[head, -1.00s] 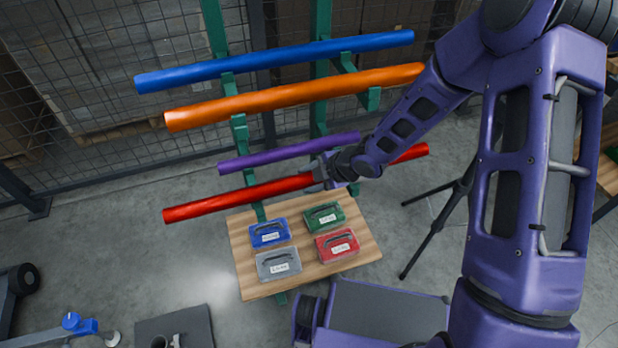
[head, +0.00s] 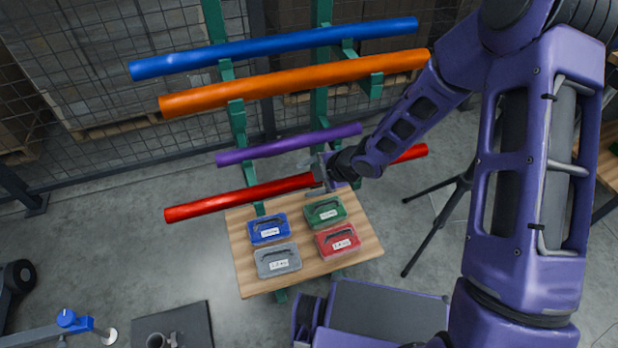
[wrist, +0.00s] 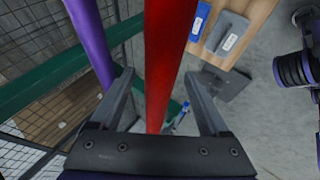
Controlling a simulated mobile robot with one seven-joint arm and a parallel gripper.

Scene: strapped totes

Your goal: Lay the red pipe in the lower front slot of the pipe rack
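The long red pipe (head: 235,198) lies in front of and below the purple pipe (head: 290,145), roughly level, at the lower front of the green pipe rack (head: 238,122). My gripper (head: 312,176) is at the red pipe, right of its middle, with its fingers spread. In the wrist view the red pipe (wrist: 167,60) passes between the open fingers (wrist: 160,80), with a gap on the left side. The green rack arm under the red pipe is mostly hidden, so I cannot tell exactly how the pipe sits in the slot.
An orange pipe (head: 290,84) and a blue pipe (head: 270,50) lie higher on the rack. A wooden table (head: 350,258) with several coloured cases stands below. A black tripod (head: 440,220) stands at right. Wire mesh (head: 90,165) is behind the rack.

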